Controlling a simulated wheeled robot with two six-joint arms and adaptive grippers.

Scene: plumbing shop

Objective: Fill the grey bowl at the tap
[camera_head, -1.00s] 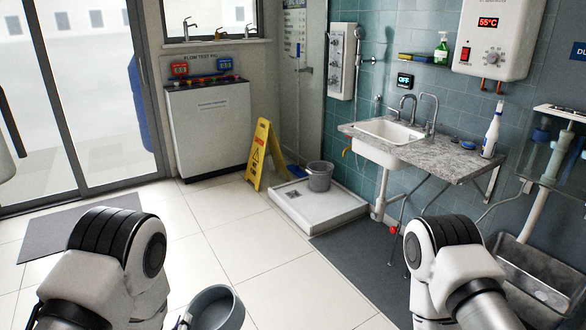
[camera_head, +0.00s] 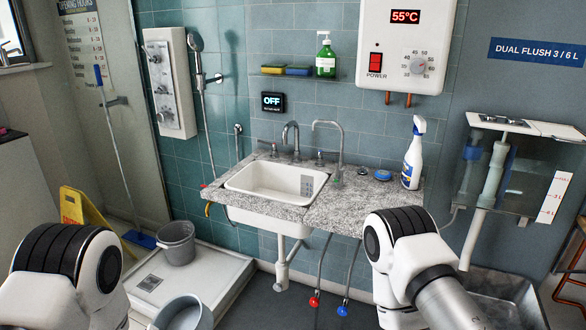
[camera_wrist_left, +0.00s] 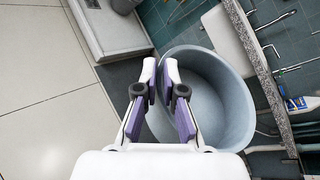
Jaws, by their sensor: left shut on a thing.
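The grey bowl (camera_head: 190,316) is at the bottom edge of the head view, partly cut off. It looks upright and empty. In the left wrist view, the bowl (camera_wrist_left: 222,112) lies just past my left gripper (camera_wrist_left: 160,78), whose fingers are shut on its rim. Two taps stand behind the white sink (camera_head: 262,182): a chrome tap (camera_head: 291,136) over the basin and a taller gooseneck tap (camera_head: 328,124) at its right. The bowl is below and in front of the sink, apart from it. My right gripper is out of view below the frame.
The grey stone counter (camera_head: 340,215) holds a spray bottle (camera_head: 412,155) and a blue disc (camera_head: 383,175). A grey bucket (camera_head: 177,243) stands in the white shower tray (camera_head: 215,275). Red and blue valves (camera_head: 314,302) hang below the counter. A yellow sign (camera_head: 80,210) stands left.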

